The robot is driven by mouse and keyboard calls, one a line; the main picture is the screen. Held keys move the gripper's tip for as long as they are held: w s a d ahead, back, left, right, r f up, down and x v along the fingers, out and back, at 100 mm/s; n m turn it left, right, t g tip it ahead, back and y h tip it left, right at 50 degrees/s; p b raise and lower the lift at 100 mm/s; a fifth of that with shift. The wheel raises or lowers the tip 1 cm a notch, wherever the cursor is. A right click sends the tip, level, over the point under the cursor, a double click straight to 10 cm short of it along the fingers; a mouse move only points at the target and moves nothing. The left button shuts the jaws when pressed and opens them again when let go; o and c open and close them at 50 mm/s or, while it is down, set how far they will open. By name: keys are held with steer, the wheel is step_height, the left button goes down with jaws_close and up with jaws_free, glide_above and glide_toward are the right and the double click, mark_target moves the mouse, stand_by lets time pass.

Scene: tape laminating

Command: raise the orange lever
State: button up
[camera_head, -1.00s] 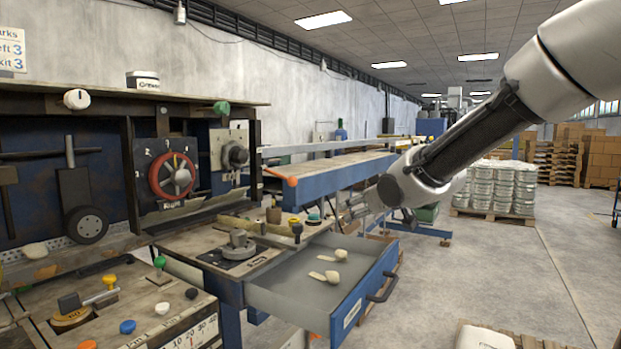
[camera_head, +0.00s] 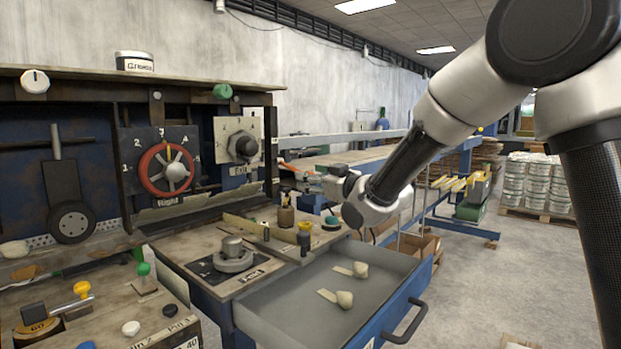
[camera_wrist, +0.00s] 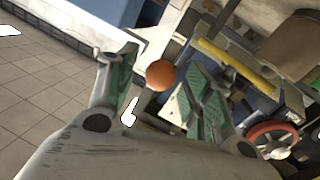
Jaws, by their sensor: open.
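The orange lever's round knob (camera_wrist: 160,75) shows in the wrist view between the two green-padded fingers of my gripper (camera_wrist: 158,66). The fingers are open, with a gap on each side of the knob; whether the knob is fully within their reach is hard to tell. In the head view the orange lever (camera_head: 291,168) points out to the left of my gripper (camera_head: 314,181), at the near end of the conveyor table. The lever's base is mostly hidden behind the gripper.
An open grey drawer (camera_head: 290,302) with two pale scoops juts out below my arm. A panel with a red handwheel (camera_head: 166,169) and a grey knob (camera_head: 243,147) stands to the left.

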steer(key=shift+x, duration=0.9)
jaws_close()
steer(key=shift+s+r, duration=0.1)
steer(key=shift+d+r+g+h, duration=0.15)
steer(key=shift+r+g+h, duration=0.5)
steer(key=shift+r, duration=0.4)
steer(key=shift+n+g+h, duration=0.3)
steer(key=shift+g+h, duration=0.15)
steer(key=r, duration=0.4)
steer(key=a+r, duration=0.1)
steer(key=r, duration=0.2)
steer(key=shift+w+a, duration=0.1)
steer(key=shift+w, duration=0.3)
steer(key=shift+w+a+r, duration=0.25)
steer(key=shift+a+r, duration=0.05)
steer(key=shift+r, duration=0.2)
steer(key=shift+w+a+r, duration=0.2)
steer(key=shift+a+r, duration=0.1)
steer(key=shift+r, duration=0.4)
